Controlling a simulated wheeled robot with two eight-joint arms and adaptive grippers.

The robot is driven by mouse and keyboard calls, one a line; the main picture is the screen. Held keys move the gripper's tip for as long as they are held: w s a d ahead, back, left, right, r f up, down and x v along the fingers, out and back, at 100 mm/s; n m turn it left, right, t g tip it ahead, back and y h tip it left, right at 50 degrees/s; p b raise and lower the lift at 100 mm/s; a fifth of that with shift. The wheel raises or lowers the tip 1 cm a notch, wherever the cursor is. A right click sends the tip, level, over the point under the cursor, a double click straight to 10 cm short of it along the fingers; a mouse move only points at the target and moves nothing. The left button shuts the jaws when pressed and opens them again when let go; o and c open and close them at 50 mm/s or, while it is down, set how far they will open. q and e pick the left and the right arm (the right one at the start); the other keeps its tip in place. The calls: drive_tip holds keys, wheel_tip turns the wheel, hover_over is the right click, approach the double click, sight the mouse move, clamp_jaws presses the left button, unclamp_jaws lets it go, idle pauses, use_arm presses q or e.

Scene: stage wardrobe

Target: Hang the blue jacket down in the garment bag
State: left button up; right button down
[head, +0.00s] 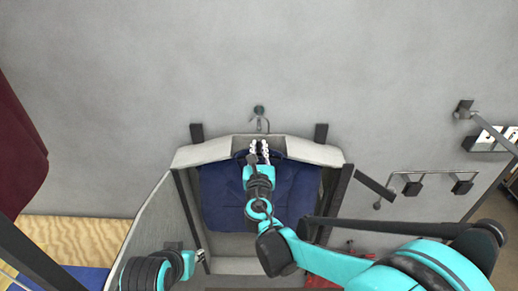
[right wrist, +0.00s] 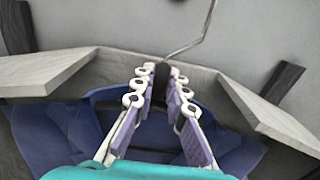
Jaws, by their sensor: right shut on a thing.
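The blue jacket (head: 220,203) hangs inside the open grey garment bag (head: 150,222), below its top edge; my right arm covers its middle. In the right wrist view the jacket (right wrist: 40,135) spreads on both sides of my fingers, around a blue curved hanger or collar (right wrist: 105,94). My right gripper (head: 259,150) is at the top middle of the bag. In the right wrist view, my right gripper (right wrist: 161,80) is shut on the jacket's hanger neck, a dark piece between the purple pads. My left gripper (head: 200,255) is low by the bag's left side, its fingers barely visible.
A metal hook (head: 261,118) is on the grey wall just above the bag. A rail with dark blocks (head: 413,187) is on the wall to the right. A dark red garment (head: 18,150) hangs at the far left, above a wooden surface (head: 75,236).

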drive_tip(key=c, duration=1.5)
unclamp_jaws()
drive_tip(key=shift+o, duration=0.2)
drive_tip(key=s, duration=1.2)
drive_tip(key=s+d+f+m+g+h+b, duration=0.25)
drive_tip(key=d+f+m+b, duration=0.25)
drive_tip(key=d+f+m, duration=0.45)
drive_tip(key=s+d+f+m+g+h+b, duration=0.1)
drive_tip(key=s+d+f+m+g+b, duration=0.25)
drive_tip(key=d+f+m+b, duration=0.4)
drive_tip(key=s+f+m+g+y+b, duration=0.3)
drive_tip(key=s+f+m, duration=0.7)
drive_tip(key=m, duration=0.9)
wheel_tip(320, 180, down, 3)
drive_tip(key=g+b, duration=0.2)
drive_tip(key=shift+s+d+r+b, duration=0.15)
drive_tip(key=shift+s+d+b, duration=0.25)
